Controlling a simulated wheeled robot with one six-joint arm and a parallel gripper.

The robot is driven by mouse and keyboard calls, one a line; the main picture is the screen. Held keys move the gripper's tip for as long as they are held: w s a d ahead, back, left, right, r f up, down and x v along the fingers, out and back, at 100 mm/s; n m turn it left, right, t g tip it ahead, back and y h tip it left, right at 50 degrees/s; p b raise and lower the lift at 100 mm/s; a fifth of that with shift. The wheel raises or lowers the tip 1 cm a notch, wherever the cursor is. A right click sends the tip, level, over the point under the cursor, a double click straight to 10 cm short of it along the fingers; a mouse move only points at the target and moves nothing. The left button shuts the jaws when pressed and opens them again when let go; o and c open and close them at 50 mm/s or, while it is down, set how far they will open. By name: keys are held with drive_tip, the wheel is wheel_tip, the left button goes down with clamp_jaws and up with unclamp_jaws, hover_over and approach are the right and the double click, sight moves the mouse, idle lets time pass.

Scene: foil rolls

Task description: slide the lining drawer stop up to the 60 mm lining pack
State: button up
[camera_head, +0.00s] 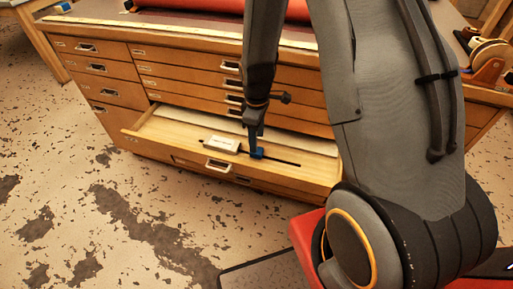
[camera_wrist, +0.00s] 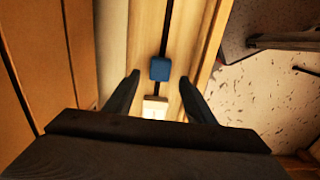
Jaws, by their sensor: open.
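The blue drawer stop (camera_head: 257,153) sits on a dark slotted rail (camera_head: 283,161) in the open drawer (camera_head: 180,127). The pale lining pack (camera_head: 222,144) lies to its left on the same line, with a short gap between them. In the wrist view the stop (camera_wrist: 160,69) is above the pack (camera_wrist: 155,107), with bare rail between. My gripper (camera_head: 255,140) points down at the stop. It is open; its fingertips (camera_wrist: 158,77) lie either side of the rail near the stop. I cannot tell whether they touch it.
The wooden cabinet (camera_head: 105,68) has several shut drawers above the open one. The open drawer's front wall (camera_wrist: 209,45) runs close beside my right finger in the wrist view. A red roll (camera_head: 225,6) lies on the cabinet top. Stained floor (camera_head: 60,165) is free at the left.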

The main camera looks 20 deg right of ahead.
drive_tip(key=shift+f, duration=2.75)
clamp_jaws()
drive_tip(key=shift+w, duration=0.1)
